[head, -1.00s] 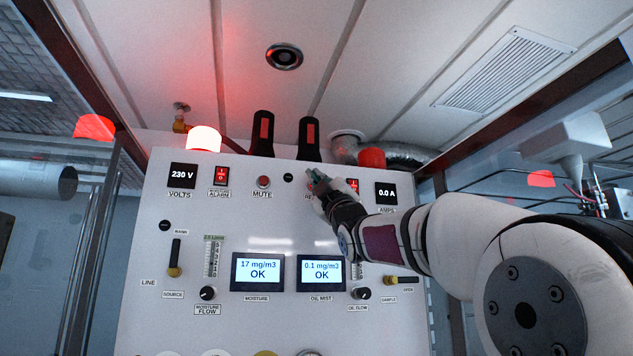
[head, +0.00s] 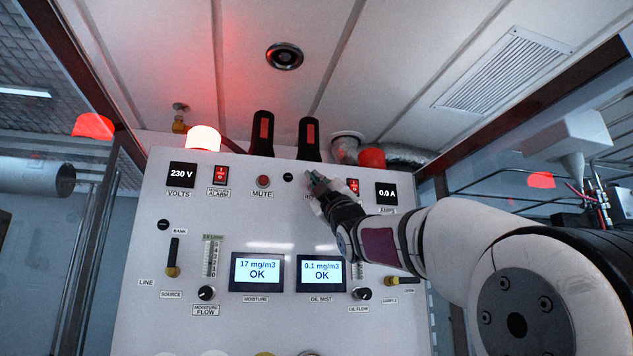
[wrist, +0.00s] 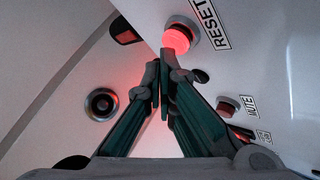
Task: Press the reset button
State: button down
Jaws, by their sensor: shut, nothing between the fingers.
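The reset button (wrist: 177,40) glows red in the wrist view, beside the RESET label (wrist: 209,22) on the white panel. In the head view my gripper hides the button and most of its label. My gripper (wrist: 164,68) is shut and empty. Its fingertips lie just below the button in the wrist view, overlapping its lower edge; I cannot tell whether they touch it. In the head view my gripper (head: 313,178) is at the panel's upper part, right of the MUTE button (head: 263,182).
The white panel (head: 140,270) also carries a moisture alarm switch (head: 220,174), a red switch (head: 353,185) just right of my gripper, and two lit displays below. A lit red beacon (head: 203,139) and two black handles stand along the top edge.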

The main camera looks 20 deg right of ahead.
jog(key=shift+w, duration=0.55)
dwell(0.4)
jog(key=shift+s+b, duration=0.1)
jog(key=shift+b, duration=0.25)
jog(key=shift+s+b, duration=0.4)
jog(key=shift+s, duration=0.45)
jog(key=shift+s+b, duration=0.85)
jog(key=shift+s, duration=1.65)
